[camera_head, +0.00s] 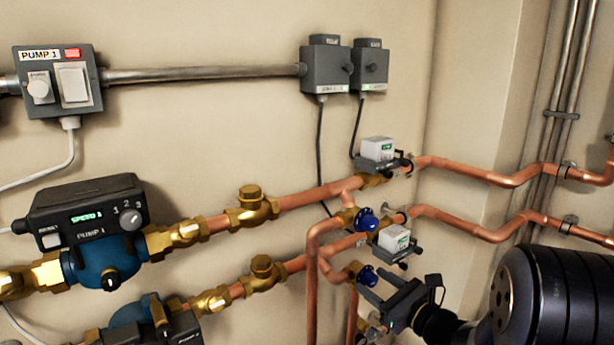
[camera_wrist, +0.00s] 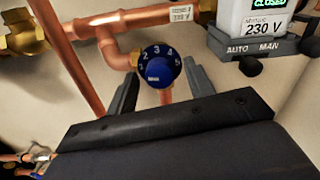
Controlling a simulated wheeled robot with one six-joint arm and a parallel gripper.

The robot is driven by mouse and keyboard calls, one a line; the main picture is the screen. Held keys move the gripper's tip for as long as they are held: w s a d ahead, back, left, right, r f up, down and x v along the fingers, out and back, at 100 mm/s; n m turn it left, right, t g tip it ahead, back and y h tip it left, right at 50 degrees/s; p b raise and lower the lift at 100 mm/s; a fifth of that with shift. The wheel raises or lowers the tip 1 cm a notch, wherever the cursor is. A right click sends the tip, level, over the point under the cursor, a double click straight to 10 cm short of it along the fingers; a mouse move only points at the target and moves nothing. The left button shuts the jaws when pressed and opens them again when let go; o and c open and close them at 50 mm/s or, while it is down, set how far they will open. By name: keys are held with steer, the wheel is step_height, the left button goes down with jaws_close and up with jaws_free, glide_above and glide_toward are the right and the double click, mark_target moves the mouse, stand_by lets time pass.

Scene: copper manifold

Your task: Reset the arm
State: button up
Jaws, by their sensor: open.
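My gripper (camera_head: 372,280) is at the lower right of the head view, among the copper pipes. Its two fingers are apart and empty. In the wrist view a blue numbered knob (camera_wrist: 160,70) shows between and beyond the fingertips of my gripper (camera_wrist: 163,78). I cannot tell whether the fingers touch it. My dark arm fills the lower right corner of the head view.
An upper blue knob (camera_head: 366,219) and two white actuator boxes (camera_head: 378,150) (camera_head: 395,238) sit close by on copper pipes. A grey PUMP 1 switch box (camera_head: 57,82) and a blue pump (camera_head: 103,262) are at left.

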steer(key=m+p, duration=0.4)
steer(key=p, duration=0.1)
steer(key=shift+r+p, duration=0.15)
steer(key=shift+p, duration=0.15)
steer(key=shift+b+v, duration=0.35)
steer(key=shift+v, duration=0.85)
steer(key=shift+s+a, duration=0.1)
